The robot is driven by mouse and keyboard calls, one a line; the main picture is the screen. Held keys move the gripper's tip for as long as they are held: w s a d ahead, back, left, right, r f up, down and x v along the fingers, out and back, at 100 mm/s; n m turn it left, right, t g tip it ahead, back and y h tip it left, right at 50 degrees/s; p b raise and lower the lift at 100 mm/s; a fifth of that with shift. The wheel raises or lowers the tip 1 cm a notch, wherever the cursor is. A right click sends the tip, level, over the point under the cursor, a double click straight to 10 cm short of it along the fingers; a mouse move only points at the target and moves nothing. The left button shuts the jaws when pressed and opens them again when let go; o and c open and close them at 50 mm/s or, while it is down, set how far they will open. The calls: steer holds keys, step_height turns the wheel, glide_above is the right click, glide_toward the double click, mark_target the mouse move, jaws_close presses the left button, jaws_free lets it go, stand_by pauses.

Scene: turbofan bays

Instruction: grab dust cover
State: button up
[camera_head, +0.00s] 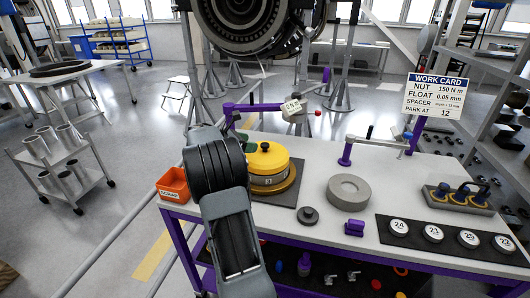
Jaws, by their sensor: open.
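A yellow round cover (268,158) with a black knob on top sits on a drum-shaped unit marked with a small label. I take this cover to be the dust cover. The unit stands on a dark mat (285,191) on the white workbench. My dark arm reaches up from the front, left of the unit. Only a small part of what seems to be my gripper (244,141) shows behind the arm, left of the cover and apart from it in the picture. Its fingertips are hidden by the arm, and I see nothing held.
Purple jointed fixtures (262,107) stand behind. A large engine (250,25) hangs overhead.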

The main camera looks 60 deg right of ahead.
mark_target(265, 144)
steer(key=shift+p+x, duration=0.45)
steer(key=shift+x, duration=2.9)
steer(key=shift+w+f, duration=0.1)
steer(key=shift+w, duration=0.1)
steer(key=shift+c, duration=0.3)
steer(key=c, duration=0.9)
steer(key=shift+c, duration=0.3)
